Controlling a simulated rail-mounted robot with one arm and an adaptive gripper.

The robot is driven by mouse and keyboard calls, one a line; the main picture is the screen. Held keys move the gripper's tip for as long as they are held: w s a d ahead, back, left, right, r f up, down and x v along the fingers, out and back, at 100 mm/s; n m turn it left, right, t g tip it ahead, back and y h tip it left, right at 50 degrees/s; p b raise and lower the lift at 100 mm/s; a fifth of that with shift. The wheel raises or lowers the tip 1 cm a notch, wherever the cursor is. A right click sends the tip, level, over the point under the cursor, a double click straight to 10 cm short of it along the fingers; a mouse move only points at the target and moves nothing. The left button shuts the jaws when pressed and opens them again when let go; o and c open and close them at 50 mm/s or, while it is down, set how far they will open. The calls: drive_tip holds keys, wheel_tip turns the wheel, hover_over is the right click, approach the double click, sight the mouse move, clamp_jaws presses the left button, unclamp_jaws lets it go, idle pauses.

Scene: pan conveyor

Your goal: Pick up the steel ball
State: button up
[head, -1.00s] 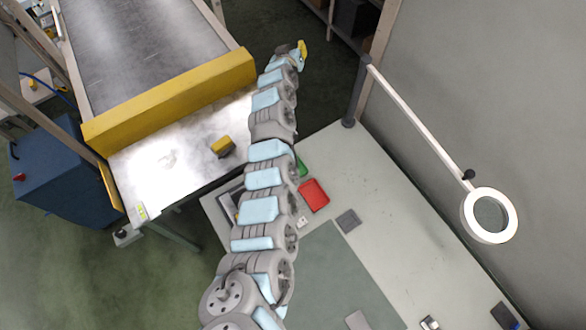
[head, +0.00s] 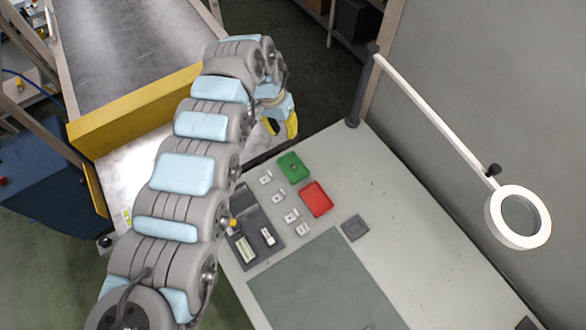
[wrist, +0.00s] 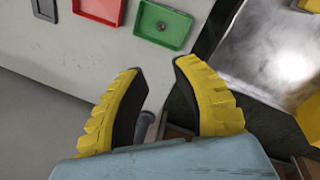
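A small round grey thing, which looks like the steel ball (wrist: 161,27), lies in the green tray (wrist: 178,13). In the head view the green tray (head: 285,160) is on the light worktable, with only a tiny speck visible inside. My gripper (head: 282,128) is at the worktable's far left edge, beyond the green tray. In the wrist view its yellow fingers (wrist: 158,66) are wide apart with nothing held between them. The tray and ball appear past the fingertips, near the top of that view.
A red tray (head: 316,199) sits beside the green one. Several small pale pieces (head: 278,201) and a dark organiser (head: 269,226) are nearby. A lamp post (head: 354,100) carries a ring lamp (head: 517,217). The conveyor (head: 130,45) is at upper left.

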hover_over(292, 165)
drive_tip(key=f, duration=1.1)
drive_tip(key=shift+w+a+f+b, duration=0.15)
drive_tip(key=shift+w+a+b, duration=0.05)
drive_tip(key=shift+a+b, duration=0.15)
drive_tip(key=shift+s+d+f+b, duration=0.1)
drive_tip(key=shift+d+f+b, duration=0.1)
drive_tip(key=shift+f, duration=1.25)
drive_tip(key=shift+s+d+f+b, duration=0.1)
drive_tip(key=shift+d+f+b, duration=0.1)
drive_tip(key=shift+f, duration=1.25)
drive_tip(key=shift+o, duration=0.2)
clamp_jaws()
